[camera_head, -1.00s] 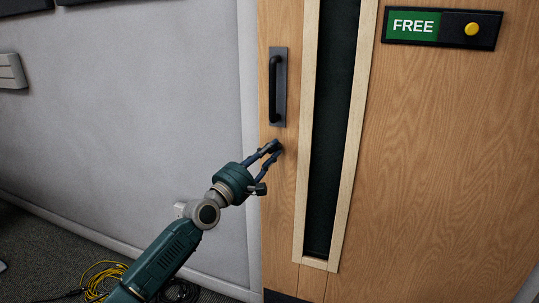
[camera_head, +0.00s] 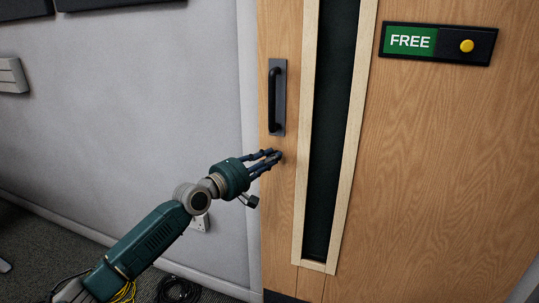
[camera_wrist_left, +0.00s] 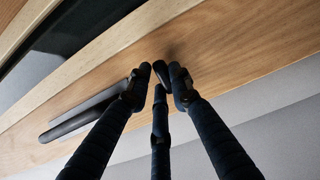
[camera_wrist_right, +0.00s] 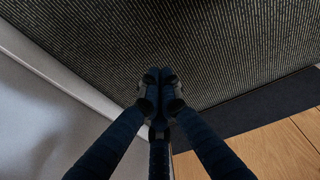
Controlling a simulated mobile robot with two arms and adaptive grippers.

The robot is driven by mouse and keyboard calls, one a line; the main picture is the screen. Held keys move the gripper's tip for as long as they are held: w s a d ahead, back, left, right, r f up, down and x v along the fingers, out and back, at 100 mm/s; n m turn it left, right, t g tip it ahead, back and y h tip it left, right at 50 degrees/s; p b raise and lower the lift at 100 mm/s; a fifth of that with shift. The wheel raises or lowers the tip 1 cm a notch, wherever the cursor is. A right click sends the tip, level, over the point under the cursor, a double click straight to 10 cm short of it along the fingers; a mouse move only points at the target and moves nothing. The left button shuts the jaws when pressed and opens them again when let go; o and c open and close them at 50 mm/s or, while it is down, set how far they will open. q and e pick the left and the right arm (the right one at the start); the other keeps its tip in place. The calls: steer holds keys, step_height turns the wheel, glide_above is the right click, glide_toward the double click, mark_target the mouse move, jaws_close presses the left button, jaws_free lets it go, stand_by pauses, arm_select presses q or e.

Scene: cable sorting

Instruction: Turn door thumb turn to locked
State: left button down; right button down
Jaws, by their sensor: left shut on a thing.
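The wooden door (camera_head: 440,180) fills the right side of the head view. Its dark thumb turn (camera_wrist_left: 162,72) is small and lies between the fingertips in the left wrist view; the fingers mostly hide it in the head view, so its angle is unclear. My left gripper (camera_head: 275,156) is shut on the thumb turn, just below the black pull handle (camera_head: 277,97). My right gripper (camera_wrist_right: 160,78) shows only in its own wrist view, with its fingertips together and nothing visible between them, above the carpet.
A tall dark glass panel (camera_head: 335,130) in a pale frame is right of the handle. A sign (camera_head: 411,41) reads FREE beside a yellow button (camera_head: 466,46). A grey wall (camera_head: 120,110) is left of the door. A socket (camera_head: 200,222) and coiled black cable (camera_head: 178,290) are low down.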

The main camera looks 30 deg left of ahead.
arm_select(q)
steer(key=shift+m, duration=0.3)
arm_select(e)
steer(key=shift+s+f, duration=0.35)
steer(key=shift+f, duration=0.55)
arm_select(q)
steer(key=c, duration=1.5)
jaws_free()
steer(key=shift+c, duration=0.2)
steer(key=s+a, duration=0.1)
steer(key=s, duration=1.1)
steer(key=shift+a, duration=0.4)
steer(key=shift+w, duration=0.1)
